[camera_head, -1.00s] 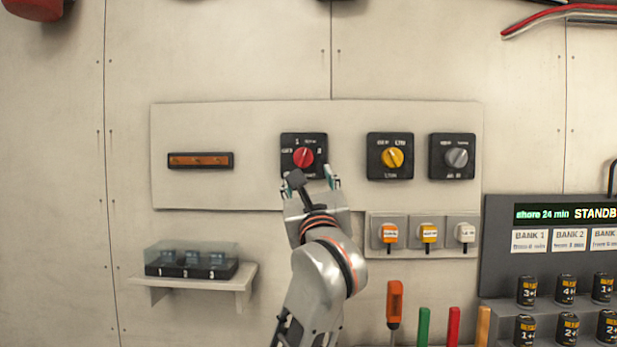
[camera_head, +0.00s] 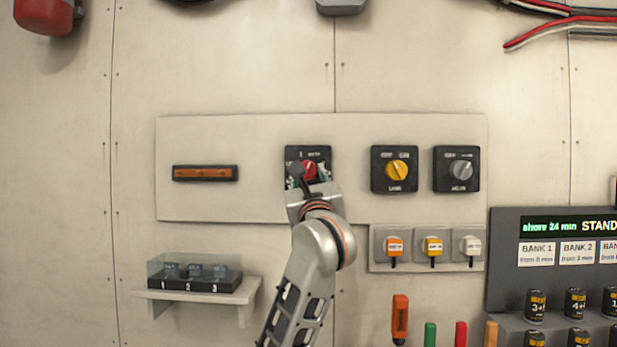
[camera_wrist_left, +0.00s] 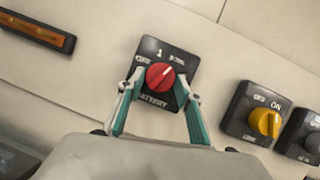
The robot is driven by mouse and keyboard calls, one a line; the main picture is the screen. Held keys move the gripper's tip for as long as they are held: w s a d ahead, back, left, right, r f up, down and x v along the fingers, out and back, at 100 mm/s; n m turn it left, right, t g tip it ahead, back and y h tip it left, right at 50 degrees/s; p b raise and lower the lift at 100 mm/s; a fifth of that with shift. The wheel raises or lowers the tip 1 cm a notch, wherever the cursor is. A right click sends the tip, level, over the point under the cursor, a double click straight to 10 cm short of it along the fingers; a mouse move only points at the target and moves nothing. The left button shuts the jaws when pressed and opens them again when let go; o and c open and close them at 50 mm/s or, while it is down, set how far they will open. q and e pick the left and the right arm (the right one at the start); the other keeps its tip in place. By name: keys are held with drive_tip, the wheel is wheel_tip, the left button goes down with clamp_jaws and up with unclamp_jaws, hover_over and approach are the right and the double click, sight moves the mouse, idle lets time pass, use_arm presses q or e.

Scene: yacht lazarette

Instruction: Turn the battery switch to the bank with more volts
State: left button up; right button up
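The battery switch is a black square plate (camera_wrist_left: 150,98) with a red round knob (camera_wrist_left: 160,77), on the white wall panel. In the wrist view its marks include OFF, 1 and BATTERY; the others are too blurred or hidden to read. My left gripper (camera_wrist_left: 155,92) has its two fingers apart, one on either side of the knob's lower part. I cannot tell whether they touch it. In the head view the left gripper (camera_head: 310,185) covers the plate's lower part. A dark display (camera_head: 560,226) reads "shore 24 min STAND", cut off at the edge. My right gripper is not in view.
A yellow knob switch (camera_head: 397,170) and a grey knob switch (camera_head: 460,169) sit to the right. Tagged sockets (camera_head: 432,247) are below them. A shelf (camera_head: 238,295) with a clear-covered block numbered 1 to 3 is lower left. Upright tool handles (camera_head: 400,318) stand below.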

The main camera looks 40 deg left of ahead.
use_arm(q)
drive_tip(key=c, duration=0.4)
drive_tip(key=shift+c, duration=0.2)
drive_tip(key=n+g, duration=0.1)
drive_tip(key=n, duration=0.1)
drive_tip(key=n+g+y, duration=0.1)
drive_tip(key=n, duration=0.1)
drive_tip(key=n+g, duration=0.1)
drive_tip(key=n, duration=0.2)
drive_tip(key=shift+w+d+r+y, duration=0.15)
drive_tip(key=shift+w+d+y, duration=0.05)
drive_tip(key=shift+d+y, duration=0.1)
drive_tip(key=shift+r+n+g, duration=0.15)
drive_tip(key=shift+n+g, duration=0.95)
drive_tip(key=shift+n, duration=1)
drive_tip(key=o, duration=1.1)
